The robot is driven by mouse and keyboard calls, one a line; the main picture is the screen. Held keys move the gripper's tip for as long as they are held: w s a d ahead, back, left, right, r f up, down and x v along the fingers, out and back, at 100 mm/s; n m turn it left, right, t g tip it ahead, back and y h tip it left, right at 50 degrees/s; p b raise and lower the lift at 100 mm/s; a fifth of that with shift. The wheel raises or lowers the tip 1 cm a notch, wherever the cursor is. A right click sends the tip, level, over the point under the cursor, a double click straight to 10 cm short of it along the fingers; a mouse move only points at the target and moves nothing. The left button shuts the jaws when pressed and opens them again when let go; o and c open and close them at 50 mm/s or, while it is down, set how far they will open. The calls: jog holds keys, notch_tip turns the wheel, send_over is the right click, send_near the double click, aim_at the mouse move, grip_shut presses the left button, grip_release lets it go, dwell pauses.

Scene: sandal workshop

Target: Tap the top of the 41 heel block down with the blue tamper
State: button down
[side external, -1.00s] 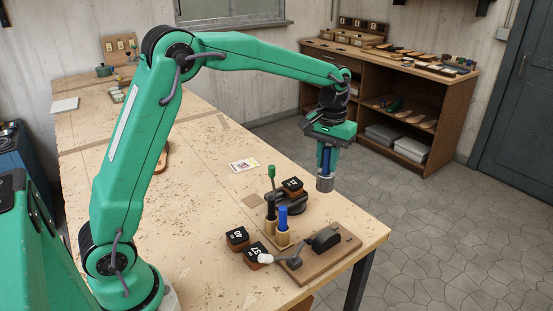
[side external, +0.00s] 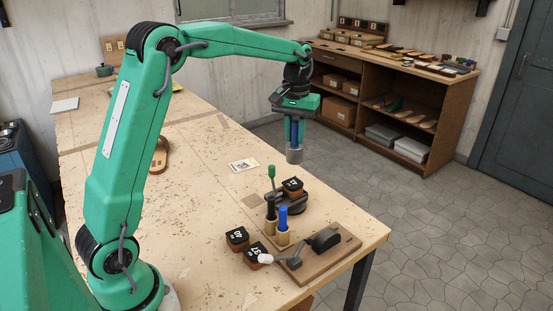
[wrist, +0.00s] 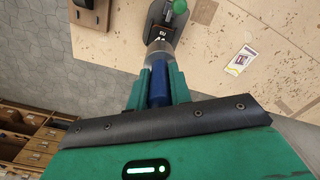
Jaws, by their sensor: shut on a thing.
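My gripper (side external: 295,128) is shut on the blue tamper (wrist: 158,88), which hangs upright with its grey cylindrical head (side external: 294,156) down. The head is in the air, apart from the block and above it in the side view. A dark-topped heel block (side external: 292,185) with a brown lower part sits in a black fixture (side external: 290,204). Its white number looks like 41 but is too small to read surely. In the wrist view the tamper head (wrist: 160,48) partly hides this block (wrist: 163,33).
A green-knobbed lever (side external: 271,172) rises beside the fixture. In front stand a blue-handled tool (side external: 283,214) and a black-handled tool (side external: 271,208). Heel blocks 40 (side external: 237,237) and 37 (side external: 254,251) lie left of a wooden board (side external: 325,264) with a clamp. A card (side external: 243,165) lies behind on clear bench.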

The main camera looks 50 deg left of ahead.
aim_at(295, 145)
jog(key=shift+f, duration=2.4)
dwell(0.8)
jog(key=shift+f, duration=1.6)
jog(key=shift+r, duration=1.65)
